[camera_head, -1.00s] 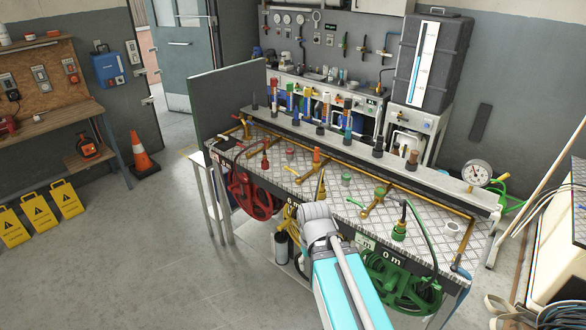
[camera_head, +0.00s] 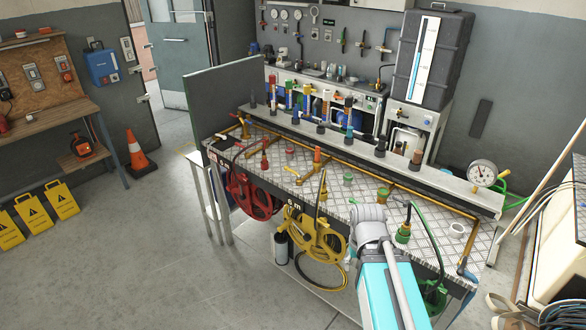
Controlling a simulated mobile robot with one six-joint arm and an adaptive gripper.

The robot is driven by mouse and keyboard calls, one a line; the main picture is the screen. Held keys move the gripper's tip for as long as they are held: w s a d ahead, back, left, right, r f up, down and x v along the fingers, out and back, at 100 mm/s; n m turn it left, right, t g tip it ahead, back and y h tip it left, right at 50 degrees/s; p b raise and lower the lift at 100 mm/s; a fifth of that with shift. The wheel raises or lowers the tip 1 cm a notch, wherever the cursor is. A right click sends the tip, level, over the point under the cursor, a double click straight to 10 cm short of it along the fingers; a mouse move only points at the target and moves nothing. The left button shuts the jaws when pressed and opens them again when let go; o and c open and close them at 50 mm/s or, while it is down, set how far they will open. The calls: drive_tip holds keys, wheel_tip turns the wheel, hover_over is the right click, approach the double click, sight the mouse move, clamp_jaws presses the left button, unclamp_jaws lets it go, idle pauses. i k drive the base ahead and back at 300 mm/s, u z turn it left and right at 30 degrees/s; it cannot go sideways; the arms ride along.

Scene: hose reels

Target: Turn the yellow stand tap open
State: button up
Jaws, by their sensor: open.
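The yellow hose reel (camera_head: 320,240) hangs on the front of the bench. Behind it on the chequered bench top a brass tap (camera_head: 308,173) with a thin lever branches from the rear pipe. I take it for the yellow stand tap, though its label is too small to read. An orange-red piece (camera_head: 317,156) stands beside it. How far the tap is turned cannot be told. My arm's grey wrist shows over the front edge, right of the yellow reel. My gripper is hidden beyond the wrist, so its jaws do not show.
A red reel (camera_head: 250,194) hangs to the left. A green reel (camera_head: 434,297) is mostly behind my arm. A green hose nozzle (camera_head: 403,233) stands right of the wrist. A raised shelf (camera_head: 345,142) with several upright tools runs along the back.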

sight(287, 167)
drive_tip(key=z, duration=0.1)
drive_tip(key=i, duration=1)
drive_tip(key=u, duration=0.05)
